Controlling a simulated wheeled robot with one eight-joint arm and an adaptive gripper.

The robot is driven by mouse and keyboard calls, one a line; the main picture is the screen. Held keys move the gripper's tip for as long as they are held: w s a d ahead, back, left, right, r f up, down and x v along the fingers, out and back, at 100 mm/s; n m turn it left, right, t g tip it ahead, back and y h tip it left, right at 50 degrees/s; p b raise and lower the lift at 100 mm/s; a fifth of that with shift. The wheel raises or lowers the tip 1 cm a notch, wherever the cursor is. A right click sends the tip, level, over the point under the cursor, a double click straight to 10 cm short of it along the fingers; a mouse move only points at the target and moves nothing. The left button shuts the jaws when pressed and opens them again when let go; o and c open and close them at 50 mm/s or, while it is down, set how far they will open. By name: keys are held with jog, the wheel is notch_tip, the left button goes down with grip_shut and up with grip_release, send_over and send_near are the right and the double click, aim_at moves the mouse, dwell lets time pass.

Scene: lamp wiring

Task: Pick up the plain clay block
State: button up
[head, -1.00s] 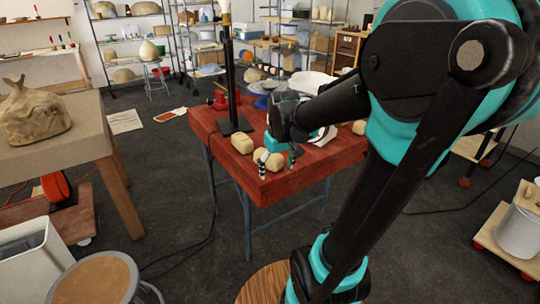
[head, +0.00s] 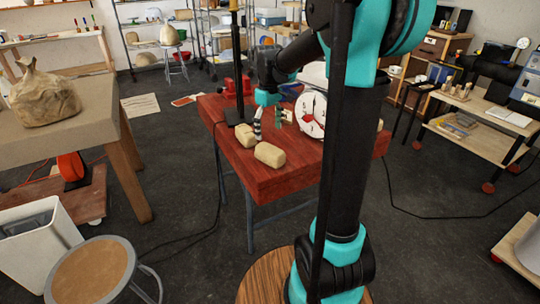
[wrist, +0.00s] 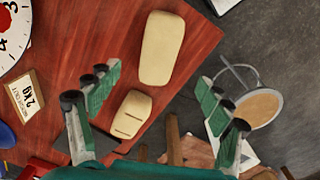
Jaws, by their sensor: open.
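The plain clay block (head: 270,155) is a smooth, cream, rounded loaf lying on the red table near its front edge. It also shows in the wrist view (wrist: 162,48), top centre, beyond the fingertips. A smaller clay block (head: 245,135) with dark scored lines lies beside it, nearer the lamp base; the lines show in the wrist view (wrist: 131,115). My gripper (head: 268,122) is open and empty, above the table on the far side of the plain block. In the wrist view my gripper (wrist: 157,82) has its fingers spread wide, and neither touches the plain block.
A black lamp stand (head: 239,80) rises left of my gripper. A white dial (head: 311,115) stands to its right. A block labelled 2 KG (wrist: 26,95) lies by the dial. The red table's (head: 290,182) front strip is clear. A stool (head: 92,278) stands lower left.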

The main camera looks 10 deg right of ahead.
aim_at(270, 148)
jog(key=shift+s+d+f, duration=0.1)
jog(key=shift+f, duration=2.05)
jog(key=shift+d+f, duration=0.1)
jog(key=shift+f, duration=2)
grip_shut()
